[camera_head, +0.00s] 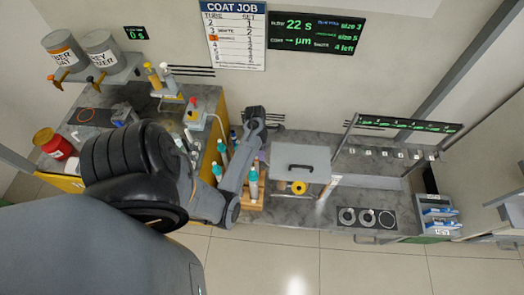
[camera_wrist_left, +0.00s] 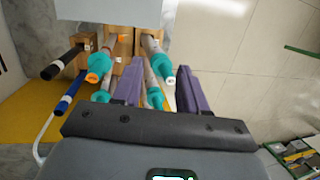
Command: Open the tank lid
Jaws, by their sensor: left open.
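The tank lid (camera_head: 303,161) is a flat grey plate with a dark bar handle, lying level over the tank, right of centre in the head view. It looks closed. A yellow round part (camera_head: 299,188) shows at its front. In the left wrist view my left gripper (camera_wrist_left: 158,80) has two purple fingers spread apart, with no clear grip on anything. A pale grey panel at the top there may be the tank. My right gripper is not in view.
Rods with teal collars (camera_wrist_left: 101,66) stand close to my left fingers in a wooden rack (camera_head: 251,206). A rail with hooks (camera_head: 395,153) stands right of the tank. Round dark fixtures (camera_head: 367,217) sit on the counter. The floor in front is clear.

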